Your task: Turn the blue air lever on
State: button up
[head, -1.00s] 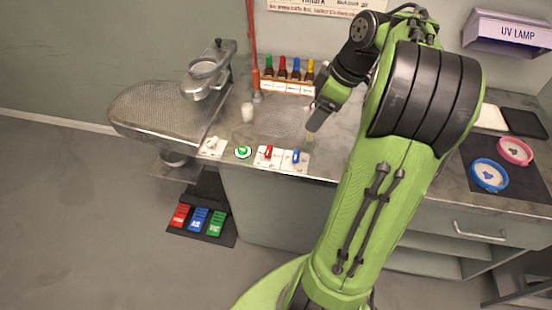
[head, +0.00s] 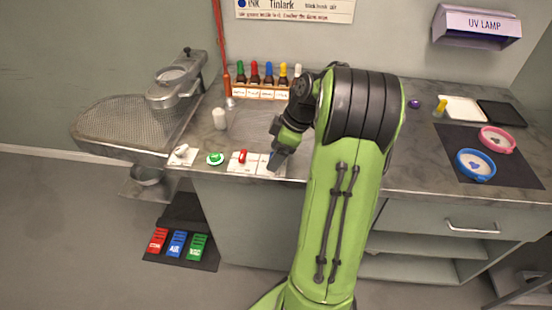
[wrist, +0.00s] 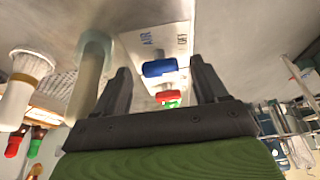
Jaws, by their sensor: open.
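The blue air lever (wrist: 160,67) sits on a white plate (wrist: 150,38) marked AIR and OFF in the wrist view. My gripper (wrist: 160,64) is open, with one finger on each side of the lever in that view. I cannot tell whether either finger touches it. In the head view my gripper (head: 274,161) is low over the right end of the row of controls and hides the blue lever. Only part of its plate (head: 263,163) shows there.

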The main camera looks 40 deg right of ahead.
jog(key=shift+f, duration=0.15)
jog(key=c, duration=1.1)
jog(key=shift+o, duration=0.2)
jog(key=shift+a+m, duration=0.1)
jog(key=shift+m, duration=0.3)
jog(key=m, duration=0.1)
jog(key=m+h, duration=0.1)
jog(key=m, duration=0.1)
jog(key=shift+a+m+t+h+b, duration=0.15)
jog(key=shift+m+t+h+b, duration=0.15)
jog(key=shift+t+b, duration=0.1)
jog(key=m+h, duration=0.1)
jog(key=m, duration=0.3)
jog(key=shift+a+m+h+b, duration=0.2)
jog(key=shift+m+h+b, duration=0.1)
jog(key=shift+h, duration=0.1)
jog(key=m, duration=0.2)
jog(key=m+h, duration=0.1)
jog(key=m, duration=0.1)
jog(key=shift+a+h, duration=0.2)
jog(key=shift+h, duration=0.1)
jog(key=shift+w+a+m+g+h, duration=0.1)
jog(key=shift+m+g+h, duration=0.25)
jog(key=shift+m, duration=0.9)
jog(key=shift+w+m+g+h, duration=0.1)
jog(key=shift+m+g+h, duration=0.25)
jog(key=shift+m, duration=0.9)
